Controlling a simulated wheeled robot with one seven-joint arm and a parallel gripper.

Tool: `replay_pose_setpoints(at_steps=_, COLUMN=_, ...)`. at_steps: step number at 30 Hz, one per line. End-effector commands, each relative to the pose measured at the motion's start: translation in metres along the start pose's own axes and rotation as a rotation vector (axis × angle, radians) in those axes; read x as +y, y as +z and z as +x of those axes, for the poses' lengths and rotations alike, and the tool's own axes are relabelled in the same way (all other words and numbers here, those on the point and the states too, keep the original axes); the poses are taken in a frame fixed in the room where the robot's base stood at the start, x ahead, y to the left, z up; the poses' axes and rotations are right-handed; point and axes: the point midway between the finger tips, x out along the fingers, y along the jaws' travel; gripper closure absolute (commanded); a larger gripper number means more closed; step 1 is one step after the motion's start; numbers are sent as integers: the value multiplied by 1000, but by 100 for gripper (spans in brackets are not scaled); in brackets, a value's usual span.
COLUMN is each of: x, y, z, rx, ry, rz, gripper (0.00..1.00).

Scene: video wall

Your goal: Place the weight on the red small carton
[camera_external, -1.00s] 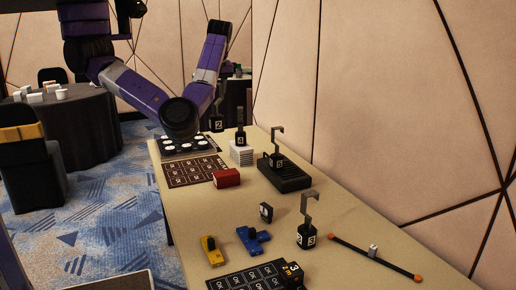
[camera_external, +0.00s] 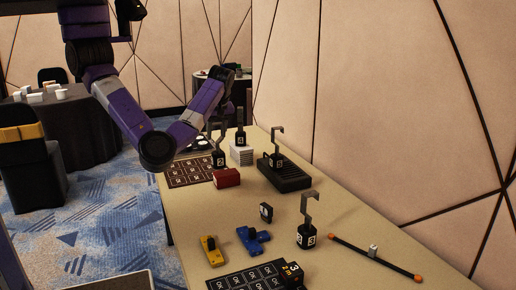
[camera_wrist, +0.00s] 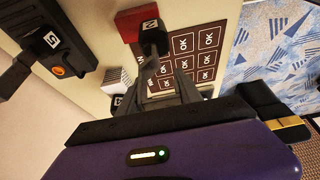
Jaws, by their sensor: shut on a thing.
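The red small carton (camera_external: 227,178) lies on the table beside the OK-grid sheet; its red top also shows in the wrist view (camera_wrist: 128,23). The black weight marked 2 (camera_external: 219,159) hangs by its hook from my gripper (camera_external: 219,124), just behind and above the carton in the external view. In the wrist view the weight (camera_wrist: 153,38) overlaps the carton's right side. My gripper (camera_wrist: 172,68) is shut on the hook. Whether the weight touches the carton, I cannot tell.
A white striped block (camera_external: 241,155) bears weight 4 (camera_external: 240,138). A black device (camera_external: 285,174) bears another hooked weight (camera_external: 277,157). The OK-grid sheet (camera_external: 190,172) lies left of the carton. Table between is clear.

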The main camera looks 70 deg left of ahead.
Motion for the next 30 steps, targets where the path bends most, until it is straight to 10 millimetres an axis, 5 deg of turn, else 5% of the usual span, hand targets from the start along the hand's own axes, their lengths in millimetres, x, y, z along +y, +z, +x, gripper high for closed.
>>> replay_pose_setpoints(at_steps=7, x=0, y=10, z=24, rx=2, ry=1, rz=1, gripper=100)
replay_pose_setpoints(at_steps=21, x=0, y=12, z=30, rx=2, ry=2, rz=-1, gripper=100)
replay_pose_setpoints(at_steps=22, x=0, y=12, z=30, rx=1, ry=0, rz=0, gripper=54)
replay_pose_setpoints(at_steps=25, x=0, y=12, z=30, rx=1, ry=0, rz=0, gripper=36)
replay_pose_setpoints(at_steps=30, x=0, y=12, z=30, rx=0, ry=0, rz=0, gripper=36)
